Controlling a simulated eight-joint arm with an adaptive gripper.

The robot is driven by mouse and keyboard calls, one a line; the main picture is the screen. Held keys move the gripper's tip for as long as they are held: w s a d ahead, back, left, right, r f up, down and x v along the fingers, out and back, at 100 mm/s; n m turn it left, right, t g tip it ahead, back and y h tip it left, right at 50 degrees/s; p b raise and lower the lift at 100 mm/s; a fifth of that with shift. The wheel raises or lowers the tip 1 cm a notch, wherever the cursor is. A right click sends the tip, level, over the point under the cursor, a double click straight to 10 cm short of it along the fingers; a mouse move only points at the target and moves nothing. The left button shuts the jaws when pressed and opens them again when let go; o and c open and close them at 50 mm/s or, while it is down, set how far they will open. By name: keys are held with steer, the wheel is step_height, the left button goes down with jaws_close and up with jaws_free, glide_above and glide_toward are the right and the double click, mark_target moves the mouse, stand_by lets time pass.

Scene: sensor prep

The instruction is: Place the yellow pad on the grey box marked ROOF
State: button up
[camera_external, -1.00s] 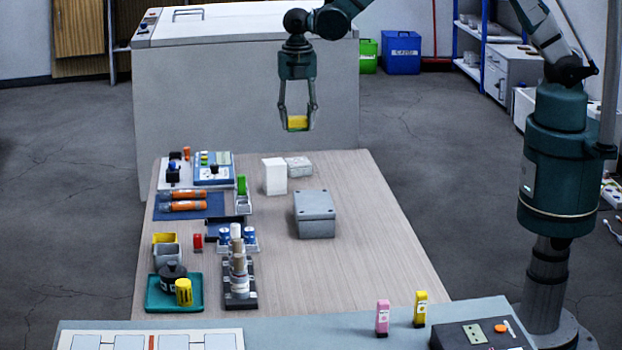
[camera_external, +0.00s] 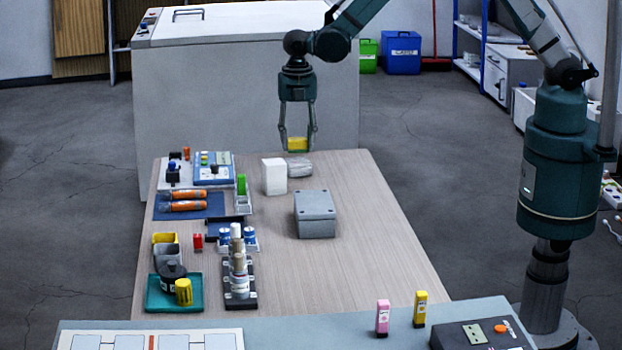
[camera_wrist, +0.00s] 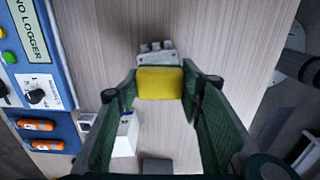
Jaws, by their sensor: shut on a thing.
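The yellow pad (camera_external: 298,144) is held between the fingertips of my gripper (camera_external: 298,146), in the air near the table's far end. In the wrist view the pad (camera_wrist: 160,83) sits between the two green fingers of my gripper (camera_wrist: 161,88). A grey lidded box (camera_external: 315,214) stands on the table, nearer the camera than my gripper. A grey block in the wrist view's lower edge (camera_wrist: 157,166) looks like this box, partly cut off. I can read no ROOF marking on it.
A white box (camera_external: 274,177) and a small grey block (camera_external: 299,167) stand below my gripper. Several devices, orange-banded tubes (camera_external: 184,200) and bottles fill the table's left side. The right side of the table (camera_external: 380,240) is clear.

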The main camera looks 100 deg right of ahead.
mark_target(297, 138)
steer(key=shift+f, duration=1.3)
steer(key=shift+f, duration=0.1)
steer(key=o, duration=0.8)
step_height(297, 138, up, 12)
steer(key=shift+r+p, duration=0.1)
steer(key=shift+p, duration=0.5)
